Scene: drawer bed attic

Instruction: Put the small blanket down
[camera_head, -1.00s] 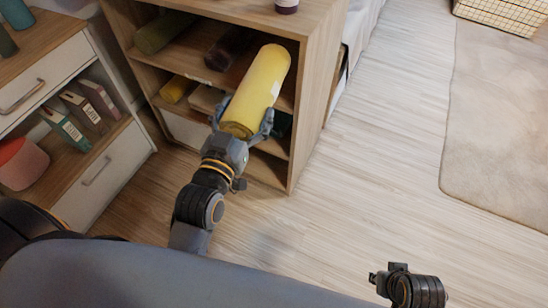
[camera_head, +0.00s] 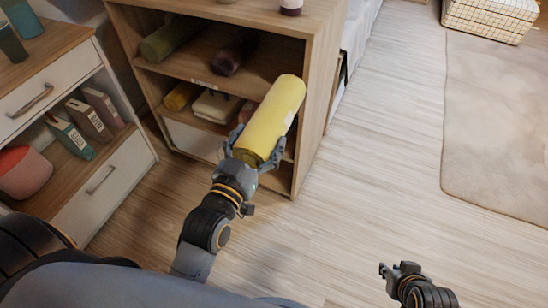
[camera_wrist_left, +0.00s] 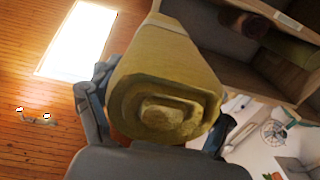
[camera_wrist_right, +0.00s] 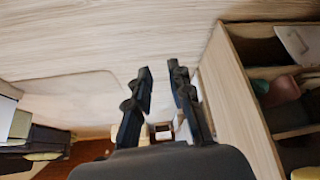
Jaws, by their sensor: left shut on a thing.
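The small blanket (camera_head: 274,118) is a yellow roll. My left gripper (camera_head: 256,150) is shut around its lower end and holds it tilted in front of the open wooden shelf unit (camera_head: 318,100). In the left wrist view the blanket (camera_wrist_left: 165,85) shows its rolled end between the fingers. My right gripper (camera_head: 384,270) is low at the right of the head view, over the floor and away from the blanket. In the right wrist view its two fingers (camera_wrist_right: 160,80) are apart with nothing between them.
Other rolls, a green one (camera_head: 168,36) and a dark one (camera_head: 233,54), lie on the upper shelf. A drawer cabinet (camera_head: 75,60) stands at the left. The floor (camera_head: 375,165) right of the shelf unit is clear up to a beige rug (camera_head: 498,120). A basket (camera_head: 490,18) stands behind.

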